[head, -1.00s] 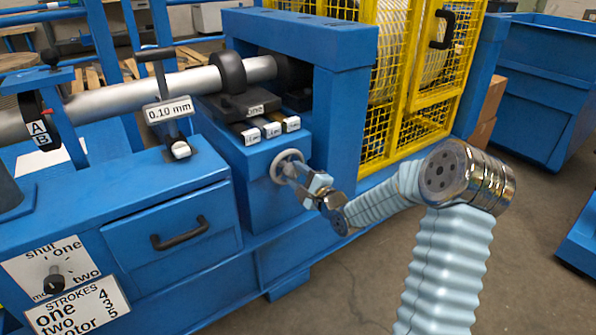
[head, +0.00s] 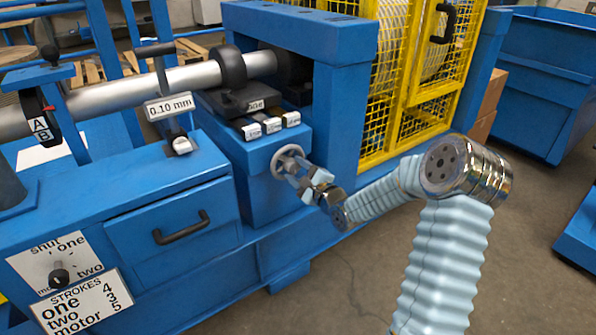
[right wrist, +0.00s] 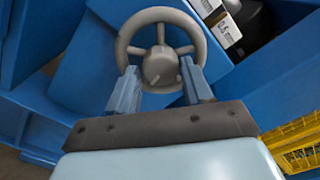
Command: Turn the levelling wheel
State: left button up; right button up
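The levelling wheel (head: 287,160) is a small grey spoked handwheel on the front of the blue machine block. In the right wrist view the wheel (right wrist: 160,24) shows from the front, with its round hub between my fingers. My right gripper (head: 294,172) is at the wheel. In the right wrist view the right gripper (right wrist: 160,76) has its two fingers apart, one on each side of the hub, crossing in front of the lower rim. Whether the fingers press on the hub or spokes is unclear. My left gripper is not in view.
Small labelled blocks (head: 272,126) sit above the wheel. A 0.10 mm label (head: 168,106) stands left of them by a steel shaft (head: 95,103). A drawer handle (head: 182,228) juts out at left. A yellow mesh guard (head: 420,95) stands behind.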

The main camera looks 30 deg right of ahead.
jog(key=shift+o, duration=1.4)
jog(key=shift+s, duration=0.1)
jog(key=s+d, duration=0.1)
jog(key=s, duration=1.2)
jog(key=shift+s, duration=0.3)
